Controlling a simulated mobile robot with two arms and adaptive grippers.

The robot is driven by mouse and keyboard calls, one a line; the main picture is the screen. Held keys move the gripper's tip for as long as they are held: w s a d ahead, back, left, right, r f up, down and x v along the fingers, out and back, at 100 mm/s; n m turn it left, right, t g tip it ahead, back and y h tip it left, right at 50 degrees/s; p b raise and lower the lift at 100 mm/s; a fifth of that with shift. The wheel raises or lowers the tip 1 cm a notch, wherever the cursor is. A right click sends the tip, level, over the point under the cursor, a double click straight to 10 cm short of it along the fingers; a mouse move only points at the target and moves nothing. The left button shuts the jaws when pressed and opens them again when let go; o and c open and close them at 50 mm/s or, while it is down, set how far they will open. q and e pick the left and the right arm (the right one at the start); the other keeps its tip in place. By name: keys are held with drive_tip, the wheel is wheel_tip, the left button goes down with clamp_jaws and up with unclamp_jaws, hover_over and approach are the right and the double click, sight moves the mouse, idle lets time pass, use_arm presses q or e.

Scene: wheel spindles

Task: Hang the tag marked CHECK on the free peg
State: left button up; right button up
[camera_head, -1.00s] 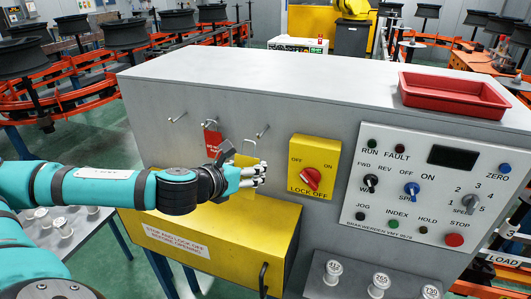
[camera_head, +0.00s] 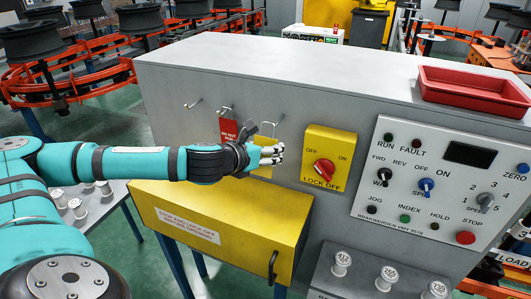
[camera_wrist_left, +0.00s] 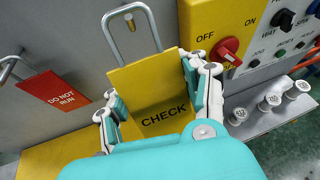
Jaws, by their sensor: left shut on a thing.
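My left gripper (camera_head: 272,158) is shut on the yellow tag (camera_wrist_left: 150,90), which reads CHECK. It holds the tag in front of the grey cabinet face. The tag's wire loop (camera_wrist_left: 106,28) stands up from its top edge. In the left wrist view, a bare peg (camera_wrist_left: 129,20) appears inside the loop's outline; I cannot tell whether the loop is around it or in front of it. In the head view this right peg (camera_head: 281,118) is just above the gripper. A red DO NOT RUN tag (camera_wrist_left: 58,90) hangs on the middle peg. The left peg (camera_head: 193,104) is bare.
A yellow lock-off switch box (camera_head: 343,146) is close to the right of the gripper. A yellow box (camera_head: 270,215) juts out below the forearm. A control panel (camera_head: 400,200) is further right. A red tray (camera_head: 470,93) sits on the cabinet top.

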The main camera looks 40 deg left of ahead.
use_arm(q)
drive_tip(key=a+x, duration=0.1)
drive_tip(key=x, duration=0.6)
drive_tip(key=shift+w+a+r, duration=0.2)
drive_tip(key=shift+a+r, duration=0.05)
drive_tip(key=shift+a, duration=0.05)
use_arm(e)
drive_tip(key=shift+s+a, duration=0.25)
drive_tip(key=shift+s, duration=0.15)
drive_tip(key=shift+a, duration=0.15)
idle(0.5)
use_arm(q)
drive_tip(key=o, duration=1.5)
drive_tip(key=shift+o, duration=0.2)
use_arm(e)
drive_tip(key=shift+a, duration=0.15)
